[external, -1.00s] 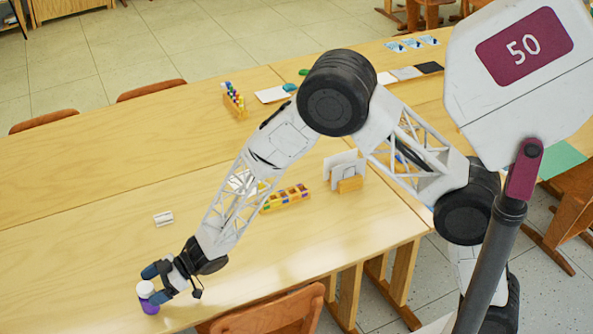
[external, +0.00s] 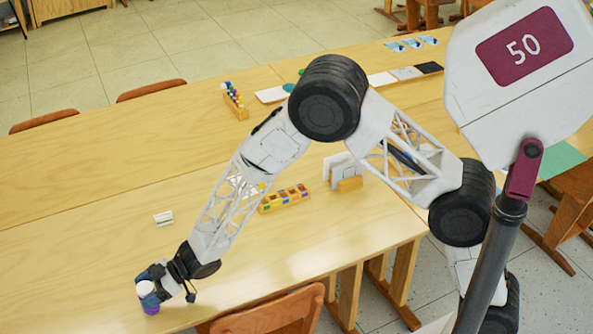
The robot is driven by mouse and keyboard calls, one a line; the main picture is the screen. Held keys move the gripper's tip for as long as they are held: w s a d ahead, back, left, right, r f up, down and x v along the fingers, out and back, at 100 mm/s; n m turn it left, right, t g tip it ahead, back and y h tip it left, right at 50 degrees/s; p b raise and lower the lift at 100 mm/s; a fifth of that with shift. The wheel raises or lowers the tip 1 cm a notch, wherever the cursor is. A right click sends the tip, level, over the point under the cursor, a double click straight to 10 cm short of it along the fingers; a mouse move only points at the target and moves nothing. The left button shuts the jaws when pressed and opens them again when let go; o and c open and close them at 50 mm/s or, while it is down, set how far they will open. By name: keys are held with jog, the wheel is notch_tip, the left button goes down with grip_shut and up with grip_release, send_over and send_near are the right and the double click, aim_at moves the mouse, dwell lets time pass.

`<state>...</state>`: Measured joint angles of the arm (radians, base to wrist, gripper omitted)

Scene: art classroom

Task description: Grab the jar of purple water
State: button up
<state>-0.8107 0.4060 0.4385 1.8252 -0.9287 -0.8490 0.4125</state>
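The jar of purple water (external: 152,309) stands upright on the table near its front left edge. It has a white upper part and purple showing at the bottom. My gripper (external: 148,288) is at the jar, with its dark fingers around the jar's upper part. The fingers hide part of the jar. I cannot tell whether they press on it or are still apart from it.
The wooden table (external: 80,230) is mostly clear around the jar. A small white block (external: 163,218) lies behind it. A wooden tray of colored pieces (external: 284,199) and a wooden holder with white cards (external: 346,177) stand to the right. A chair (external: 265,315) is at the front edge.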

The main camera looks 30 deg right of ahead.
jog(key=c, duration=0.8)
jog(key=shift+c, duration=0.2)
jog(key=shift+r, duration=0.15)
jog(key=shift+r, duration=0.75)
notch_tip(320, 180, up, 2)
jog(key=shift+r, duration=0.1)
jog(key=s+d+r, duration=0.1)
jog(key=s+d, duration=0.8)
jog(key=d, duration=0.3)
jog(key=shift+s+d, duration=0.35)
